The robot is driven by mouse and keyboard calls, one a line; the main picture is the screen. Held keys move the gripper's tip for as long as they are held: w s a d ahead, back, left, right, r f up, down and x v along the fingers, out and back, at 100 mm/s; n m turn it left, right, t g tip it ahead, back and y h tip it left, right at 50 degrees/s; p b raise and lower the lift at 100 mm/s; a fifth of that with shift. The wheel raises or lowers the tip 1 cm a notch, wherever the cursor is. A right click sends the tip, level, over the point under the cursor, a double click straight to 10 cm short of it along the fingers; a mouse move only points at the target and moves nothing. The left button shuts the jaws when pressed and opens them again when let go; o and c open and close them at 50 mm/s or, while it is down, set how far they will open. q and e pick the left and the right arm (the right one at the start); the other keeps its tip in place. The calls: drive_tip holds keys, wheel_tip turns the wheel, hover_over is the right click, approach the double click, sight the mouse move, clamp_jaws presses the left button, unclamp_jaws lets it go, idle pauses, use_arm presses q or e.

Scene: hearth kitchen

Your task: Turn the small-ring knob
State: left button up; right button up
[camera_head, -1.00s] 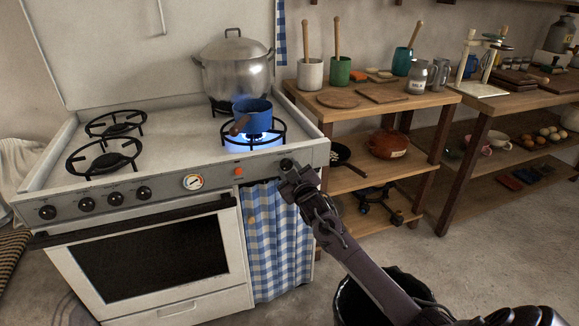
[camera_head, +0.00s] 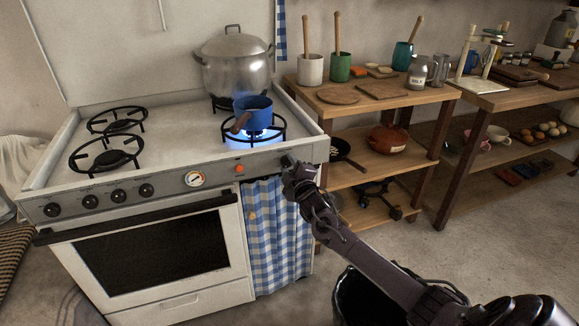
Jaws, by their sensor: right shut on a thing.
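The white stove (camera_head: 184,134) stands at the left with a grey front panel. The knob at the panel's right end (camera_head: 287,160) is mostly hidden by my right gripper (camera_head: 290,168), which is shut on it. Above it, a blue flame (camera_head: 258,139) burns in the front right ring (camera_head: 279,131), under a small blue pot (camera_head: 253,112) with a brown handle. Several black knobs (camera_head: 118,195) sit at the panel's left, beside a round dial (camera_head: 195,179); an orange-red button (camera_head: 239,169) sits further right. My left gripper is not in view.
A large lidded metal pot (camera_head: 236,70) stands at the stove's back right. A checked curtain (camera_head: 277,235) hangs below the panel. A wooden shelf unit (camera_head: 360,108) with crocks and pans stands close on the right. A dark bin (camera_head: 352,295) is below my right arm.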

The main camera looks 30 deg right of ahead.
idle(0.4)
drive_tip(key=o, duration=1)
drive_tip(key=shift+s, duration=0.15)
drive_tip(key=shift+s+a, duration=0.15)
drive_tip(key=shift+s, duration=0.2)
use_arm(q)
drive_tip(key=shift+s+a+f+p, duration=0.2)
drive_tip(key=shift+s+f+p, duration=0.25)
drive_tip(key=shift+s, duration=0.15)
use_arm(e)
drive_tip(key=v, duration=0.6)
drive_tip(key=shift+s, duration=0.4)
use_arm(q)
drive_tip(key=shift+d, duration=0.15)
